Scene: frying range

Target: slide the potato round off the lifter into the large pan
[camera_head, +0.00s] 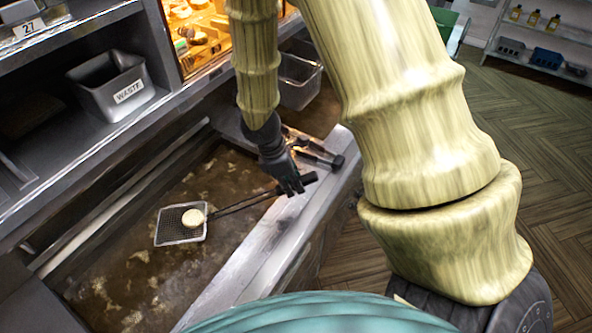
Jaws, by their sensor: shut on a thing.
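The pale potato round (193,218) lies on the right part of the lifter's square mesh head (170,228). The lifter's dark handle runs up and right to my gripper (291,187). My dark gripper is shut on the handle near its end. The large pan (262,250) is a long metal basin filled with brown liquid with pale foamy patches. The mesh head is over this liquid, near the middle of the pan. I cannot tell how high it is above the surface. The mesh looks roughly level.
A metal bin labelled WASTE (107,88) stands on a shelf at the upper left. Another metal container (299,80) stands behind my arm. Dark fittings (318,154) sit on the pan's far right edge. A lit case (203,35) holds round food pieces. Wooden floor lies right.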

